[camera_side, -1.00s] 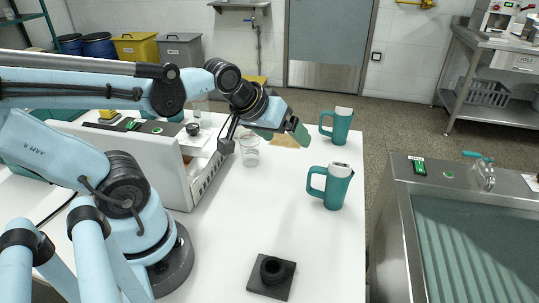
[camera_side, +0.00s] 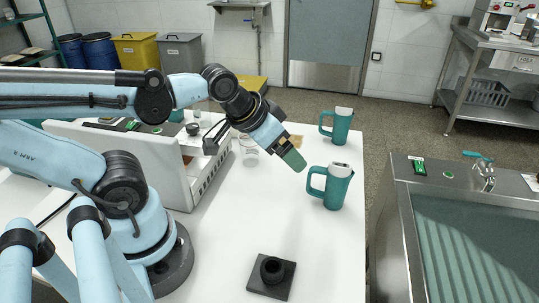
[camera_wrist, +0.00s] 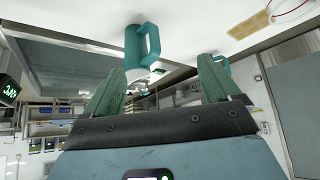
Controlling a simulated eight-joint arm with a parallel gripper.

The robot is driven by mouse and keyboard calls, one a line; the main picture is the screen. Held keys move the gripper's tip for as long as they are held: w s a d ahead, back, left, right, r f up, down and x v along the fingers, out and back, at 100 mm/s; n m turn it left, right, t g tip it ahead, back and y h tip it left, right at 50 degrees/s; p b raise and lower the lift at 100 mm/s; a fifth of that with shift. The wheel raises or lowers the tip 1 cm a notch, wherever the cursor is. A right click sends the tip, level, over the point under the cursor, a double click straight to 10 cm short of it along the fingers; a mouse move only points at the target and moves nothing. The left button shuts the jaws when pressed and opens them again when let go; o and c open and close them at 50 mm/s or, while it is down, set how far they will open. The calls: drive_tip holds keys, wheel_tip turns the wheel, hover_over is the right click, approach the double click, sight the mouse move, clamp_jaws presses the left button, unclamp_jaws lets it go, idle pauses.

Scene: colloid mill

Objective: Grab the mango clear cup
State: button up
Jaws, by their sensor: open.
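A clear cup (camera_side: 250,159) stands on the white table in the side view, just left of and behind my gripper, partly covered by my wrist. It looks empty and clear; I cannot make out any mango colour. My gripper (camera_side: 294,160) is above the table, tilted down to the right, apart from the cup. In the wrist view my gripper (camera_wrist: 163,80) is open, with two green fingers and nothing between them. A thin curved rim (camera_wrist: 294,12) at that view's top right may be a cup's; I cannot tell.
A teal jug (camera_side: 333,187) stands right of my gripper, and another teal jug (camera_side: 338,126) behind it. A tan pad (camera_side: 296,142) lies behind the gripper. A black block (camera_side: 271,277) sits in front.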

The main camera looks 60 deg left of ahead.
idle(0.4)
drive_tip(key=m+g, duration=0.7)
drive_tip(key=m, duration=0.3)
hover_over(249, 138)
drive_tip(key=d, duration=0.3)
wheel_tip(249, 138, down, 4)
drive_tip(key=shift+s+a+f, duration=0.15)
drive_tip(key=shift+f, duration=0.7)
drive_tip(key=shift+s+a+f, duration=0.1)
drive_tip(key=shift+s+f, duration=0.05)
drive_tip(key=shift+f, duration=0.75)
drive_tip(key=shift+s+a+f, duration=0.15)
drive_tip(key=shift+f, duration=0.7)
drive_tip(key=c, duration=1.1)
drive_tip(key=shift+r, duration=0.15)
